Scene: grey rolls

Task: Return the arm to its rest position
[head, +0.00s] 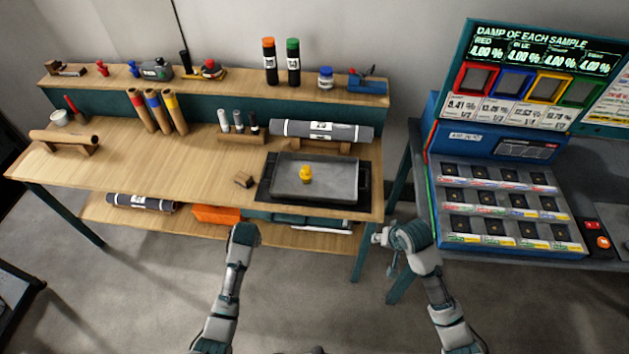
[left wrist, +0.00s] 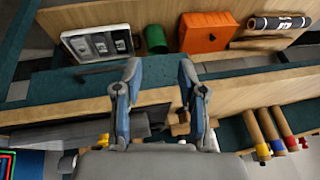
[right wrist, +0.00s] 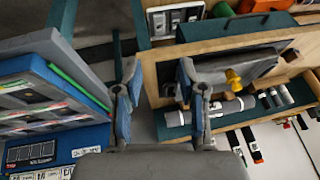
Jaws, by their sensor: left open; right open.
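My left gripper (head: 244,236) is in front of the workbench's near edge in the head view, left of centre. In the left wrist view my left gripper (left wrist: 158,75) has its two fingers spread apart, with nothing between them but the bench behind. My right gripper (head: 384,238) is off the bench's right front corner, beside the gap to the blue machine. In the right wrist view my right gripper (right wrist: 158,72) also has its fingers apart and empty. Both forearms reach up from the bottom of the head view. Neither gripper visibly touches anything.
The wooden workbench (head: 110,165) carries a grey tray (head: 335,180) with a yellow piece (head: 306,173), and a grey roll (head: 322,130) on a stand. A lower shelf holds an orange box (head: 217,214). A blue sample machine (head: 500,200) stands right. Grey floor (head: 150,290) is clear in front.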

